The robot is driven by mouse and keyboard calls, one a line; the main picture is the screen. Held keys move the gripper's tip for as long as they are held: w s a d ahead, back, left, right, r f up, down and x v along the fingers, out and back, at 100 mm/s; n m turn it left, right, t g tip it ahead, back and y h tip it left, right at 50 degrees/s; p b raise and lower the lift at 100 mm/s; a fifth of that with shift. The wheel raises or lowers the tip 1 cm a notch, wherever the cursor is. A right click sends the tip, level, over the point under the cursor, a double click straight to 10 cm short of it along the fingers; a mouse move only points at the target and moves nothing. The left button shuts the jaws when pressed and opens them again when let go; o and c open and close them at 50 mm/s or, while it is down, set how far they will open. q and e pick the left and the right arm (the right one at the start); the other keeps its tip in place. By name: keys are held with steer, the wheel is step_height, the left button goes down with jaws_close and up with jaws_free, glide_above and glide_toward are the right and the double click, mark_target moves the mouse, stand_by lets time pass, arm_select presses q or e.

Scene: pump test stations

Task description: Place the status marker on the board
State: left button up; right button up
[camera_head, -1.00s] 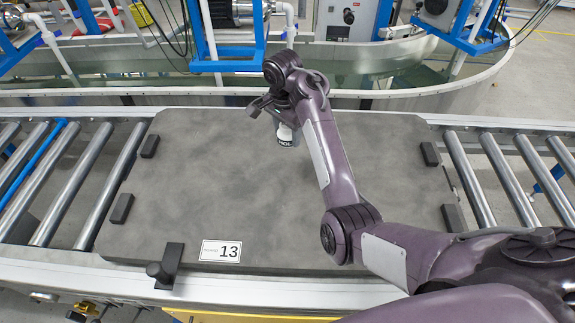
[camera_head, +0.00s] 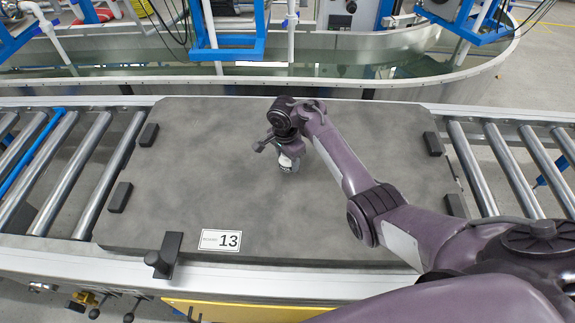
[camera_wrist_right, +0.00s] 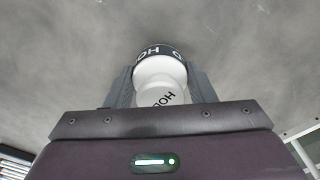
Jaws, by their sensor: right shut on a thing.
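The status marker (camera_head: 287,162) is a small white piece with a dark lettered band. My right gripper (camera_head: 285,150) is shut on it over the middle of the grey board (camera_head: 210,190). In the right wrist view the marker (camera_wrist_right: 160,75) sits between the two fingers of my right gripper (camera_wrist_right: 160,88), with part of the letters "HO" readable. The grey board surface fills the background there. I cannot tell whether the marker touches the board. My left gripper is not in view.
The board lies on a roller conveyor (camera_head: 80,170) and bears a label "13" (camera_head: 220,240). Dark blocks (camera_head: 120,197) stand at its edges, with a dark clamp (camera_head: 166,255) at the front left. A water tank (camera_head: 330,75) lies behind. Most of the board is bare.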

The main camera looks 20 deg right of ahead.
mark_target(287, 165)
steer(key=shift+w+f, duration=0.1)
steer(key=shift+f, duration=1.3)
steer(key=shift+f, duration=0.15)
steer(key=o, duration=1)
steer(key=shift+r, duration=0.55)
steer(key=r, duration=0.3)
steer(key=r+p, duration=0.1)
steer(key=r, duration=0.3)
steer(key=r+p, duration=0.1)
steer(key=r, duration=0.3)
steer(key=shift+s+a+r, duration=0.15)
steer(key=shift+s+a, duration=0.05)
steer(key=shift+a, duration=0.2)
